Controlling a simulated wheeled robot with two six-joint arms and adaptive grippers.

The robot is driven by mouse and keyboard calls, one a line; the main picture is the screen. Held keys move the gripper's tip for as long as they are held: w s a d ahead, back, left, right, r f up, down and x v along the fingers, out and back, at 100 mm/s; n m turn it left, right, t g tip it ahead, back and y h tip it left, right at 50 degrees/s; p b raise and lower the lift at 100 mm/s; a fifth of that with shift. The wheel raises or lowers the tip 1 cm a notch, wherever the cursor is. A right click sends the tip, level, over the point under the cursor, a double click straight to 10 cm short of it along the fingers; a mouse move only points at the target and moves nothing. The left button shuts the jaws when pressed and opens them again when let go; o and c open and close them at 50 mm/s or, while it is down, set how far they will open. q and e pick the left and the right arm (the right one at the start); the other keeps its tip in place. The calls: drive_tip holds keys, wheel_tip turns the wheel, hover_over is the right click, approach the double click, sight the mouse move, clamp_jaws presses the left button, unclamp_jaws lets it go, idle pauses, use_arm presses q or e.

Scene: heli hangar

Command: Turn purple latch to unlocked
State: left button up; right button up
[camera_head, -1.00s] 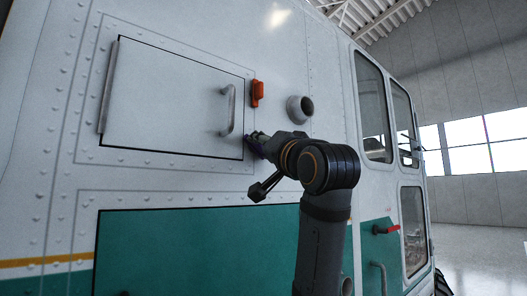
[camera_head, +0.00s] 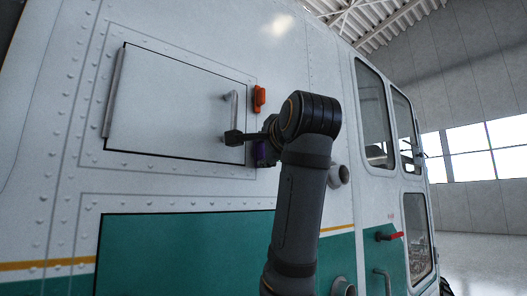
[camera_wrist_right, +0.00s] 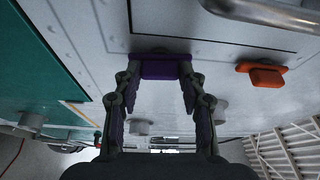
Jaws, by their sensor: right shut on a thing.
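The purple latch (camera_head: 262,154) is on the white helicopter side, at the lower right corner of a closed hatch panel (camera_head: 175,105). It looks roughly upright, and its upper part is hidden by my right gripper (camera_head: 264,142). In the right wrist view the purple latch (camera_wrist_right: 166,68) lies across between the two fingertips. My left gripper is not in view.
A round pipe stub (camera_head: 340,176) sticks out behind my right arm. A red-handled lever (camera_head: 389,236) is at the lower right. Hangar floor is open at the far right.

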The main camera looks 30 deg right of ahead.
drive_tip(key=shift+m, duration=0.5)
drive_tip(key=o, duration=1.1)
drive_tip(key=shift+s, duration=0.1)
drive_tip(key=shift+o, duration=0.2)
drive_tip(key=shift+d, duration=0.1)
drive_tip(key=v, duration=0.7)
drive_tip(key=shift+s, duration=0.2)
drive_tip(key=shift+r, duration=0.1)
